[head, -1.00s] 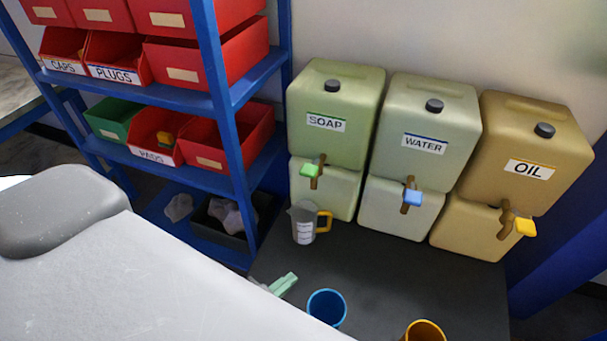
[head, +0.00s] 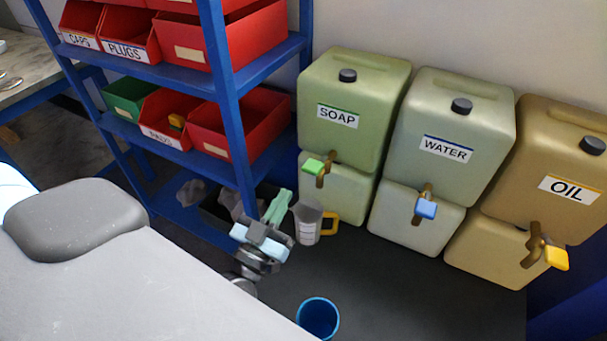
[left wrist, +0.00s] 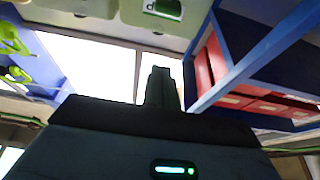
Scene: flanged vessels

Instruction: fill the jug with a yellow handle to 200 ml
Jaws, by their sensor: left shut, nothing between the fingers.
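The jug with a yellow handle (head: 307,223) stands upright on the dark surface below the soap container (head: 352,122), its handle to the right. Pale markings show on its side; I cannot tell whether it holds liquid. The water container (head: 450,160) has a blue tap (head: 426,208). The soap container has a green tap (head: 313,166), above the jug. My left gripper (head: 280,203) is shut and empty, its pale green fingers pointing up just left of the jug. In the left wrist view its dark fingers (left wrist: 161,88) are together. My right gripper is not in view.
The oil container (head: 555,175) with a yellow tap stands at the right. A blue cup (head: 318,317) stands in front. A blue shelf (head: 232,120) with red bins rises close behind my left gripper.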

